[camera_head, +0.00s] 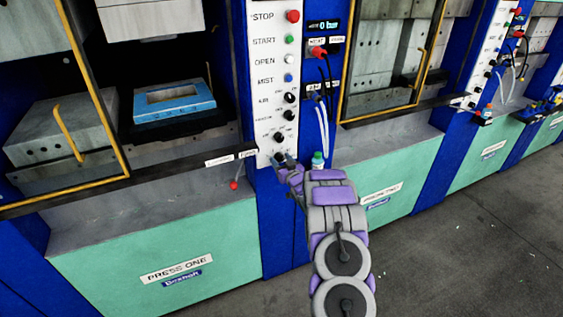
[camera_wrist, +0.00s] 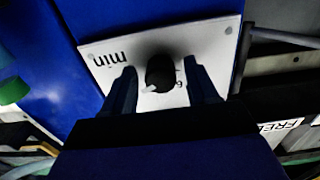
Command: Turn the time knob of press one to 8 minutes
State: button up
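The black time knob (camera_wrist: 160,72) sits on a white plate (camera_wrist: 215,42) in the wrist view, with "min" printed upside down at its left and a 6 at its right. Its white pointer aims to the lower left of the picture. My gripper (camera_wrist: 160,66) is open, one finger on each side of the knob, with gaps visible on both sides. In the head view my gripper (camera_head: 284,162) is at the bottom of press one's white control panel (camera_head: 265,100), and it mostly hides the time knob there. Most of the dial's numbers are hidden or dark.
Above on the panel are other black knobs (camera_head: 278,137) and coloured buttons (camera_head: 289,40). A bottle with a green cap (camera_head: 318,158) stands right beside my arm. Hoses (camera_head: 324,120) hang to the right. A red-tipped lever (camera_head: 234,185) is at the lower left.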

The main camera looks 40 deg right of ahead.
jog(key=c, duration=1)
jog(key=shift+n, duration=0.3)
jog(key=n+b, duration=0.1)
jog(key=n, duration=0.2)
jog(key=shift+n, duration=0.4)
jog(key=shift+f+n+b, duration=0.1)
jog(key=shift+n+b, duration=1)
jog(key=shift+n, duration=0.9)
jog(key=o, duration=1.1)
jog(key=shift+c, duration=0.2)
jog(key=shift+s, duration=0.1)
